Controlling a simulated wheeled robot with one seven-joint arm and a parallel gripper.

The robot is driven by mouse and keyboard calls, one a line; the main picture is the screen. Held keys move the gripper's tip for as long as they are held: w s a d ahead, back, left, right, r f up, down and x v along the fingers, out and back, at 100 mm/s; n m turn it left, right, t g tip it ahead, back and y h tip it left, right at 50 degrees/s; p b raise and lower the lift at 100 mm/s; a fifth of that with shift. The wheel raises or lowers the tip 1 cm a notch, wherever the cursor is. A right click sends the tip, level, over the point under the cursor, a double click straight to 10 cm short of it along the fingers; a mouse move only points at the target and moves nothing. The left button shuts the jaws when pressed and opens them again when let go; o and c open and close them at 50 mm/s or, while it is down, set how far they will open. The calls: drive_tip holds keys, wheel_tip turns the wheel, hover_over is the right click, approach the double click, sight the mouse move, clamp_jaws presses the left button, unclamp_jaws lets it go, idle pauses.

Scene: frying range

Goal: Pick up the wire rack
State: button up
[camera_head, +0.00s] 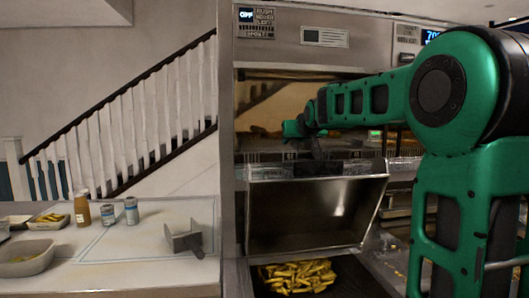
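My green arm reaches from the right into the opening of the frying range. My gripper (311,152) is dark and small, above the upper rim of a shiny metal bin (310,215). I cannot tell whether the fingers are open or shut, or whether they touch the bin or something behind it. No wire rack can be made out with certainty. Some thin dark and metal bars show behind the bin at its upper edge, partly hidden by the bin and my arm.
Yellow fries (296,277) lie in a dark bay below the bin. The left counter (140,262) holds a metal scoop (186,240), two small cans (131,210), a sauce bottle (82,208) and a pale bowl (27,257). The counter's middle is mostly clear.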

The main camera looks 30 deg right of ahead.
clamp_jaws()
drive_tip(key=shift+r, duration=0.1)
